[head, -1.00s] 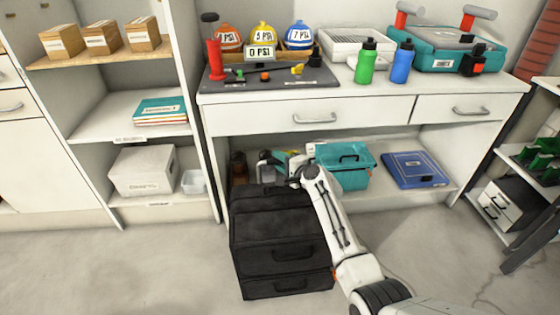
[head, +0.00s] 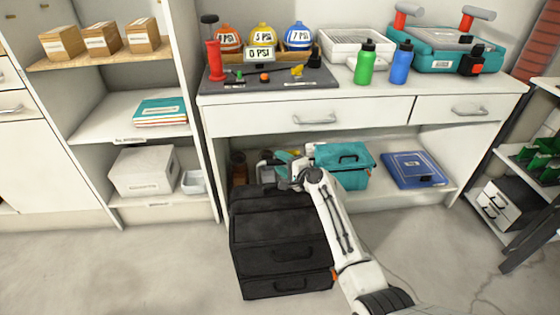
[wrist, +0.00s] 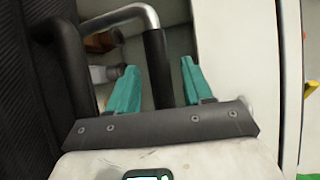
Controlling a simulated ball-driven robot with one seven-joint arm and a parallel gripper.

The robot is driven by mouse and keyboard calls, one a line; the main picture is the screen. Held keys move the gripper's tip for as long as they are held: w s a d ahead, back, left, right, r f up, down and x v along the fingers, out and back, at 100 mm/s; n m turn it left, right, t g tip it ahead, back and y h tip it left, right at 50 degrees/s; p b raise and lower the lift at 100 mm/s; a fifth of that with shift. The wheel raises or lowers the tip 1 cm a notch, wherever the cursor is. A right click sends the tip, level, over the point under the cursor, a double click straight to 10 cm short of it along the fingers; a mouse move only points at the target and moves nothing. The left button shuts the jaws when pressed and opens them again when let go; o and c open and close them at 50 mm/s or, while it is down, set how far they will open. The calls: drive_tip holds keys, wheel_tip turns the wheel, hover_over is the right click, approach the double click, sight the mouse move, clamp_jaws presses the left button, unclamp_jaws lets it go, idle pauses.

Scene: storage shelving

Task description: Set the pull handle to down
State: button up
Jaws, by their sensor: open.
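The black case (head: 282,233) stands on the floor in front of the desk. In the wrist view, a pull handle with a silver bar (wrist: 118,17) and black upright parts (wrist: 160,70) rises beside the dark ribbed case side (wrist: 30,90). My gripper (wrist: 159,68) has teal fingers spread apart, with one black upright part showing between them. I cannot tell whether either finger touches it. In the head view, my gripper (head: 287,177) is above the case's back top edge; my arm and wrist hide most of the handle there.
The desk's drawer front (head: 290,116) overhangs close behind my gripper. Open floor (head: 150,265) lies left of the black case.

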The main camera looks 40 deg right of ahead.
drive_tip(key=s+r+p, duration=0.1)
drive_tip(key=s+p, duration=0.1)
drive_tip(key=s, duration=0.7)
drive_tip(key=shift+s+a+r+p, duration=0.15)
drive_tip(key=shift+a+r+p, duration=0.05)
drive_tip(key=shift+r+p, duration=0.15)
